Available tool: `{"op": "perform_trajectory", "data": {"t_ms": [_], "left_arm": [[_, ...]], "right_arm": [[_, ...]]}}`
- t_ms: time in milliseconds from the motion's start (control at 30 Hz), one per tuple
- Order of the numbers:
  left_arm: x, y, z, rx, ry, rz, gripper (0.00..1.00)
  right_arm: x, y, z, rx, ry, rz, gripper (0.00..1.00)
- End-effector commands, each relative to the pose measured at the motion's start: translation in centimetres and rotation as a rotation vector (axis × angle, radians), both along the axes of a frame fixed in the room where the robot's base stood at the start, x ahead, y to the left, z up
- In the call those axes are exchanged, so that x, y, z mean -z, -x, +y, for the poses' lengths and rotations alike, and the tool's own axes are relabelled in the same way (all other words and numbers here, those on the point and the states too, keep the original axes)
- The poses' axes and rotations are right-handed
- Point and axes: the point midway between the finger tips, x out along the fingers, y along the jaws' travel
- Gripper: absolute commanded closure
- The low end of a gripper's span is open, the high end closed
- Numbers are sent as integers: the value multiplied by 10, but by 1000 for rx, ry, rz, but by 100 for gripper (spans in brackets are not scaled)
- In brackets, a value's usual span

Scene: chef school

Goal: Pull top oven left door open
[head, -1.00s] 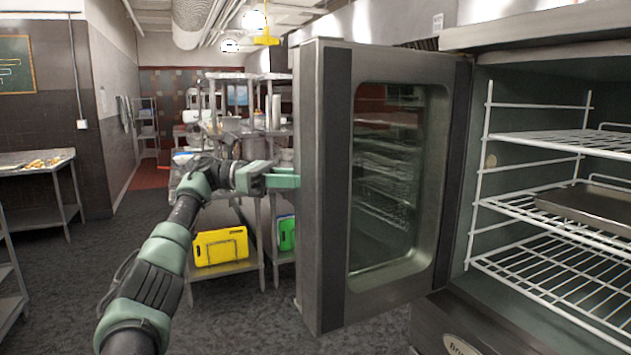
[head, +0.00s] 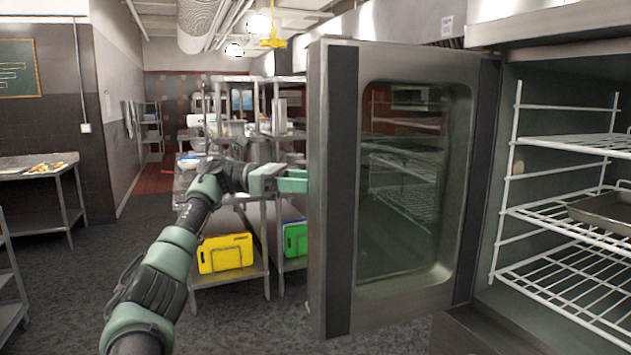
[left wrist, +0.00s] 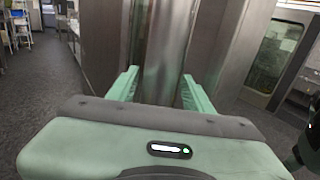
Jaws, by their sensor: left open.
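The oven's left door (head: 341,190) stands wide open in the head view, its glass window (head: 415,180) and inner face towards me. It is hinged beside the open oven chamber (head: 560,85). My left gripper (head: 291,180) is at the door's outer left side, about mid-height, its fingertips partly hidden behind the door edge. In the left wrist view my left gripper (left wrist: 160,90) is open, with one finger on each side of a vertical metal bar (left wrist: 168,50), which looks like the door handle. I cannot tell whether the fingers touch it. My right gripper is not seen.
White wire racks (head: 565,215) and a metal tray (head: 605,208) are inside the oven. Behind the door stands a steel shelf table (head: 240,275) with yellow (head: 225,253) and green boards (head: 295,238). Another table (head: 40,175) is at the left. The floor (head: 75,300) between is clear.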

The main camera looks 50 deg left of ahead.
Motion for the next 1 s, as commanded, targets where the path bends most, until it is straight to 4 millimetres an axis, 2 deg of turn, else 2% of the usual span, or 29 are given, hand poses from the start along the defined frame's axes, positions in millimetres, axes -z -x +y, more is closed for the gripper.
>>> {"op": "perform_trajectory", "data": {"t_ms": [467, 633, 800, 1000], "left_arm": [[-3, 3, 4, -1, 4, -7, 44], [-4, 17, 24, -4, 7, -9, 44], [-6, 34, 48, -5, 7, -7, 44], [-3, 44, 62, -2, 5, -5, 44]], "right_arm": [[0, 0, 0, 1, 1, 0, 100], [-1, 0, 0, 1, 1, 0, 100], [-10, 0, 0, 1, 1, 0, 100], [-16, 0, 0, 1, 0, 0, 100]]}}
